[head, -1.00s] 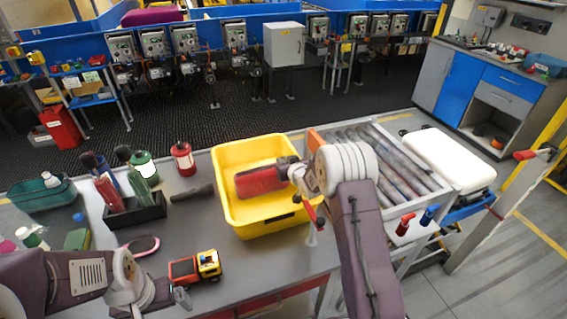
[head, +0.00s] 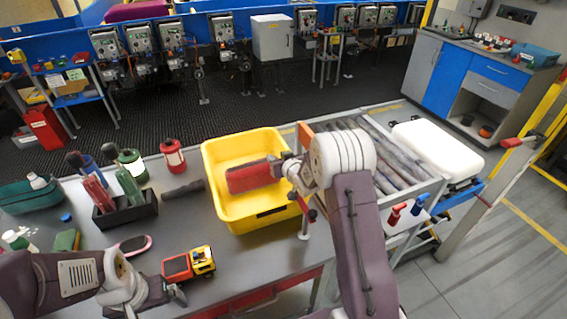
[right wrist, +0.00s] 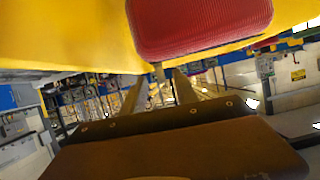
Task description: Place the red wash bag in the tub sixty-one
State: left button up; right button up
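The red wash bag (head: 248,178) appears within the yellow tub's (head: 232,222) opening in the head view; I cannot tell whether it rests on the bottom. The tub stands on the grey table with a dark, unreadable label on its front. My right gripper (head: 284,170) reaches over the tub's right side to the bag's right end. In the right wrist view the bag (right wrist: 200,25) is just past the fingertips (right wrist: 160,80). The fingers are apart, with a small tab of the bag between them. My left gripper (head: 176,291) is low, near the toy truck; its fingers are unclear.
The toy truck (head: 189,263), a pink brush (head: 134,244) and a dark holder of bottles (head: 128,214) lie left of the tub. A red canister (head: 173,157) stands behind. The roller conveyor (head: 385,150) with a white case (head: 437,148) is at right.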

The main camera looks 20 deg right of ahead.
jog(key=v, duration=0.9)
jog(key=shift+s+b, duration=0.2)
jog(key=shift+b, duration=0.15)
jog(key=a+r+n+y, duration=0.1)
jog(key=a+r, duration=0.4)
jog(key=s+f+g, duration=0.4)
jog(key=s, duration=0.5)
jog(key=s+a+f+g+h, duration=0.1)
jog(key=s+f+g, duration=0.3)
jog(key=s, duration=0.5)
jog(key=s+f+m+g, duration=0.1)
jog(key=s+f+g, duration=0.3)
jog(key=s, duration=0.5)
jog(key=shift+s+a+f+h, duration=0.2)
jog(key=shift+a+f+h, duration=0.1)
jog(key=shift+f, duration=0.3)
